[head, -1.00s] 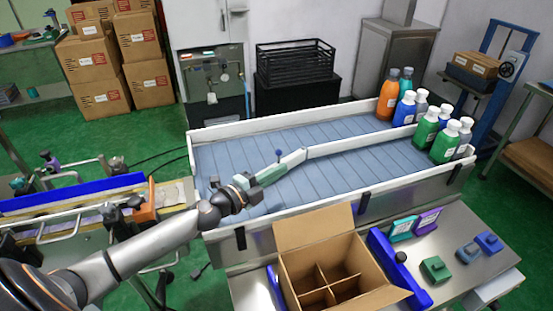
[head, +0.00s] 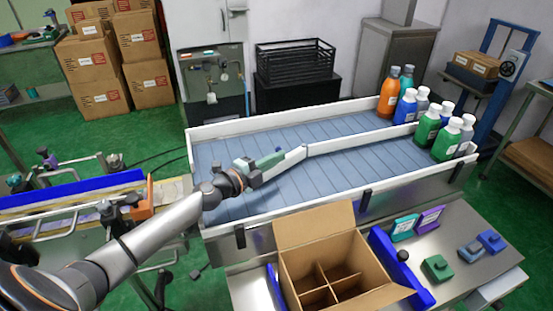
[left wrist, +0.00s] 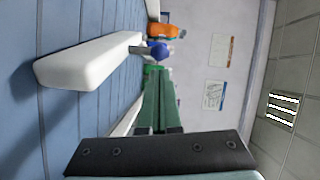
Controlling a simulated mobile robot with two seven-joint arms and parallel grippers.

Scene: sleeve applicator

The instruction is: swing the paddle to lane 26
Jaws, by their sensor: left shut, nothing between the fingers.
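The paddle (head: 287,164) is a white bar hinged to the near end of the white divider on the blue-grey conveyor (head: 350,168). It slants toward the near left in the head view. My left gripper (head: 279,156) has green fingers, shut and empty, on the far side of the paddle. Its fingers (left wrist: 155,82) point toward the knob; contact cannot be told. No lane numbers are legible. My right gripper is out of view.
Several bottles, orange (head: 388,95), blue and green (head: 427,127), stand at the conveyor's right end, on both sides of the divider (head: 365,138). White rails edge the conveyor. An open divided carton (head: 322,235) stands in front. The left conveyor surface is clear.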

